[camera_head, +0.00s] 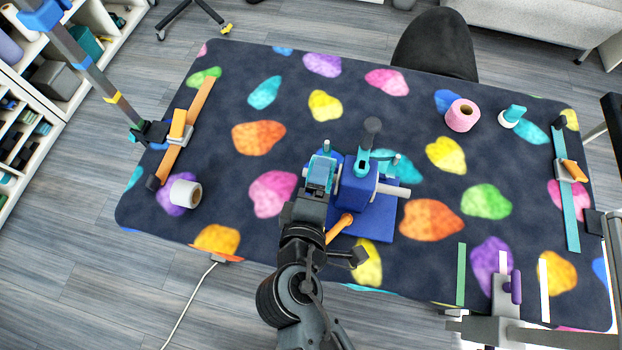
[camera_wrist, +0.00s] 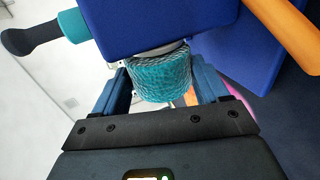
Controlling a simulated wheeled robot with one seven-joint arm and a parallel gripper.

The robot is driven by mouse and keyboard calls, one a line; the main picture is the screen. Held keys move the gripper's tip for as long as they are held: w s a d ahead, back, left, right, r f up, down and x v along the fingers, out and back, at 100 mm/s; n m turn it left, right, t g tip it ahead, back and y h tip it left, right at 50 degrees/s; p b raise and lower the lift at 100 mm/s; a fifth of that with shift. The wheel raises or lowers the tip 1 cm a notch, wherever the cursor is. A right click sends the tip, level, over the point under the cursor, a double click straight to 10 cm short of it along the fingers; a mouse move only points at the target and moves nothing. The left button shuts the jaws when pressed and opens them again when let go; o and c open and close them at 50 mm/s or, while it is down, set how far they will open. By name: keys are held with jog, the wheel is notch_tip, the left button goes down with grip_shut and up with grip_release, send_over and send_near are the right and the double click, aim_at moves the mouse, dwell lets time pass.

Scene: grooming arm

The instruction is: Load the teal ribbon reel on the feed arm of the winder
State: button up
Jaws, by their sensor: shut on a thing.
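The teal ribbon reel (camera_wrist: 160,75) is between the fingers of my gripper (camera_wrist: 160,92) in the wrist view, and the gripper is shut on it. Its upper end is close against the blue body of the winder (camera_wrist: 150,22). I cannot tell whether the feed arm passes through the reel. In the head view the blue winder (camera_head: 358,190) stands at the table's front middle, with a dark-knobbed teal crank (camera_head: 363,165), a white rod (camera_head: 394,191) to the right and an orange lever (camera_head: 340,228). My gripper (camera_head: 320,175) is at its left side, and my arm hides part of it.
A pink roll (camera_head: 462,115) and a teal-topped white item (camera_head: 512,116) stand at the back right of the table (camera_head: 330,100). A white roll (camera_head: 186,193) lies at the left. Orange and teal bars with clamps line the sides. The table's back middle is clear.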

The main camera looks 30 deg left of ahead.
jog(key=shift+d, duration=0.2)
jog(key=shift+f+b, duration=0.3)
jog(key=shift+f, duration=0.05)
jog(key=o, duration=1.4)
jog(key=b+v, duration=0.1)
jog(key=v, duration=0.6)
jog(key=shift+s+r, duration=0.2)
jog(key=shift+s, duration=0.15)
jog(key=shift+d, duration=0.1)
